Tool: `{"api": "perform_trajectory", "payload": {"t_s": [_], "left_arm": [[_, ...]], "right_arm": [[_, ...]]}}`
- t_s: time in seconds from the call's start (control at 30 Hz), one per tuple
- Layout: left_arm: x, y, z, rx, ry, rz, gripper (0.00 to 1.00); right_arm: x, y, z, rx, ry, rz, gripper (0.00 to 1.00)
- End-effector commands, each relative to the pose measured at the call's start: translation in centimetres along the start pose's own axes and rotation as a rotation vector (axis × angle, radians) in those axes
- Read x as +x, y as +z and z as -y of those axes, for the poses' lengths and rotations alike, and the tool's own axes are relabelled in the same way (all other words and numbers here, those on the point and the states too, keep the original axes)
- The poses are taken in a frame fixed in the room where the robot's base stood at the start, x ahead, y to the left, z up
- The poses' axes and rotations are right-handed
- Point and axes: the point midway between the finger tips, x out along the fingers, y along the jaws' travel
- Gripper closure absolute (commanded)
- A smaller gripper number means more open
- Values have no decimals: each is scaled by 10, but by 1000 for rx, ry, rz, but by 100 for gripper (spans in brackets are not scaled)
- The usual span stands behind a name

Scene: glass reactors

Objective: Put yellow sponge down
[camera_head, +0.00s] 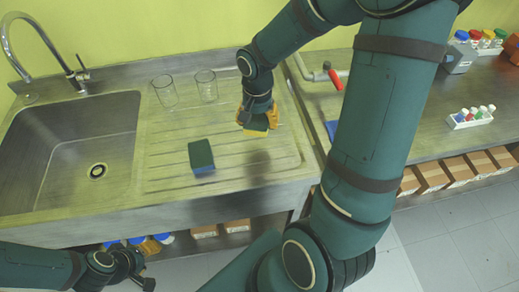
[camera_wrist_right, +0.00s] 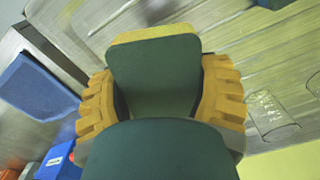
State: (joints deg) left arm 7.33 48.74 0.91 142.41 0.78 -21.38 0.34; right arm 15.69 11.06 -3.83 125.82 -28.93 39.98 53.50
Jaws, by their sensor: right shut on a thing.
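The yellow sponge (camera_head: 257,124) has a dark green top face. My right gripper (camera_head: 258,117) is shut on it, over the right part of the ribbed drainboard (camera_head: 226,165). A dark shadow lies on the drainboard in front of it, and I cannot tell the exact gap below. In the right wrist view the sponge (camera_wrist_right: 155,70) shows its green face and yellow edge between two ridged yellow fingers. My left gripper (camera_head: 128,268) is low at the bottom left, in front of the counter. Its fingers are not clear.
A blue sponge (camera_head: 201,157) with a green top lies on the drainboard, left of the held sponge. Two glass beakers (camera_head: 164,91) (camera_head: 206,86) stand behind it. The sink basin (camera_head: 70,150) is at left. The drainboard's front right is clear. A rack of small bottles (camera_head: 471,117) stands far right.

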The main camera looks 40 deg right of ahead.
Motion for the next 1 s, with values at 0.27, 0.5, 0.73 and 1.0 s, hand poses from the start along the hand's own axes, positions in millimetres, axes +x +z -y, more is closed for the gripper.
{"api": "perform_trajectory", "payload": {"t_s": [0.27,0.5,0.73,1.0], "left_arm": [[8,3,3,2,0,5,53],[14,6,5,4,1,12,53],[17,8,6,5,1,15,53],[21,10,8,6,2,20,53]], "right_arm": [[25,16,-11,27,3,3,74],[60,15,-10,26,2,1,74],[78,16,-11,26,2,2,74],[100,15,-10,25,0,-1,74]]}}
